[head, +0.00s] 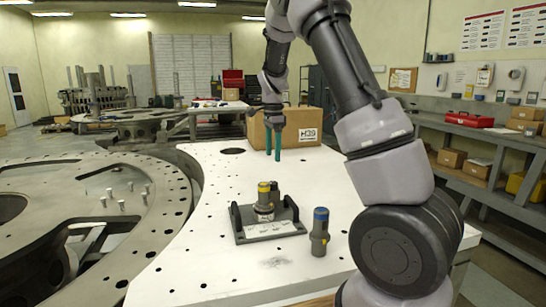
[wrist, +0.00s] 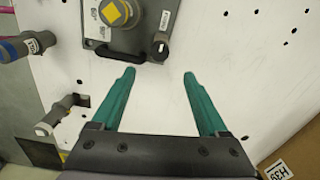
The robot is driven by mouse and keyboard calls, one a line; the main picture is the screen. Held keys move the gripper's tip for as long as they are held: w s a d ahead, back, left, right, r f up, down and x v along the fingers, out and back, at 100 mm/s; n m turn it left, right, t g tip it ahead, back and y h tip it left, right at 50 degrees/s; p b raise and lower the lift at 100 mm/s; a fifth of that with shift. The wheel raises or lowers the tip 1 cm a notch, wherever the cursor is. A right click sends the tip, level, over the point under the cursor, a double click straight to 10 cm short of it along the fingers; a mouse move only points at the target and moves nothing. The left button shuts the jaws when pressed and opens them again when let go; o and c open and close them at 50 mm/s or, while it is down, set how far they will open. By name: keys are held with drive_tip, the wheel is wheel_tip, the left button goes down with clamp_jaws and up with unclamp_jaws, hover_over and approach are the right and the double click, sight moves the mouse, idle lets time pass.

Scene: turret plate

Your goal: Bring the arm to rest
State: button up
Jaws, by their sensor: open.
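My gripper (head: 273,156) has two green fingers and hangs over the white table, in front of the cardboard box in the head view. In the wrist view my gripper (wrist: 158,82) is open, with nothing between its fingers. A dark fixture (head: 271,232) with a yellow-topped cylinder (head: 264,198) stands on the table, nearer than my gripper. It shows at the top of the wrist view, beyond the fingertips.
A blue-topped grey cylinder (head: 319,232) stands upright right of the fixture. A cardboard box (head: 300,128) sits at the table's back. A large round metal plate (head: 100,220) lies to the left. Shelves (head: 480,150) line the right wall. The white table (head: 215,180) has bare room left of the fixture.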

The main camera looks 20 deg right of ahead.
drive_tip(key=s+d+r+n+t+y, duration=0.1)
drive_tip(key=s+r+n+t+y, duration=0.35)
drive_tip(key=s+r, duration=1)
drive_tip(key=s+r+n+t+h, duration=0.1)
drive_tip(key=s+n, duration=0.6)
drive_tip(key=s, duration=0.9)
drive_tip(key=shift+a+r+n+t+h, duration=0.2)
drive_tip(key=shift+r+n+t+h, duration=0.15)
drive_tip(key=shift+t+h, duration=0.4)
